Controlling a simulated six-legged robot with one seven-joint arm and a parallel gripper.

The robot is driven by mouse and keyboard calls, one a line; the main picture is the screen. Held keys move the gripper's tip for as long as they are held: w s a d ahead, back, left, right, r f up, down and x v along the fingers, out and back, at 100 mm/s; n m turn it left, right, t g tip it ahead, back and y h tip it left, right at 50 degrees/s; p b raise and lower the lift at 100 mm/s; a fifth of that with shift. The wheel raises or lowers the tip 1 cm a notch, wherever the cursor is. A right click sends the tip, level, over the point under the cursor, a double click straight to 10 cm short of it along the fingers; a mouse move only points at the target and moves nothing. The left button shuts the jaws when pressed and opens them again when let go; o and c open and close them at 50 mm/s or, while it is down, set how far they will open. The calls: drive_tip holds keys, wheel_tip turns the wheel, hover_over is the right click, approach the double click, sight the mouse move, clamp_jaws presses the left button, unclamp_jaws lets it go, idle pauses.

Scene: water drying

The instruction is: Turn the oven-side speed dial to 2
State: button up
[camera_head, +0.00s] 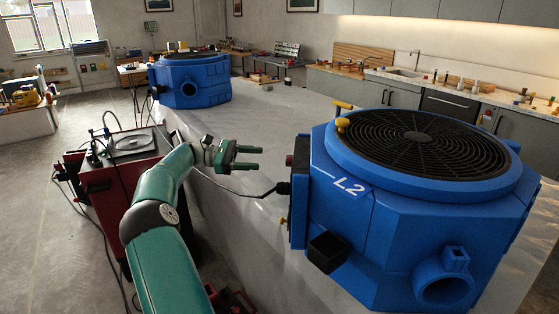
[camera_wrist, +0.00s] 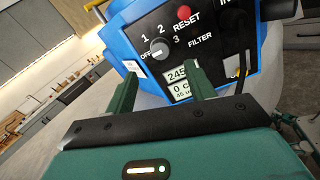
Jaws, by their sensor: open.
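A blue machine marked L2 (camera_head: 400,215) with a round black grille stands on the grey surface at right. Its black control panel shows in the wrist view with a small round dial (camera_wrist: 159,50). The labels OFF, 1, 2 and 3 surround the dial; its pointer seems to be toward OFF, but it is small. My gripper (camera_head: 259,158) is open and empty, left of the machine and apart from it. In the wrist view, my gripper (camera_wrist: 161,73) has its two fingers spread below the dial, which appears between them.
A red RESET button (camera_wrist: 184,12) and a FILTER label are beside the dial. A second blue machine (camera_head: 192,82) stands farther back. A red cart (camera_head: 122,180) is at left. A black-fronted oven-like unit (camera_head: 450,105) is in the back counter.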

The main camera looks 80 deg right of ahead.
drive_tip(key=s+d, duration=0.1)
drive_tip(key=s, duration=0.7)
drive_tip(key=shift+s+d, duration=0.15)
drive_tip(key=shift+s, duration=0.1)
drive_tip(key=shift+c, duration=0.2)
drive_tip(key=c, duration=0.9)
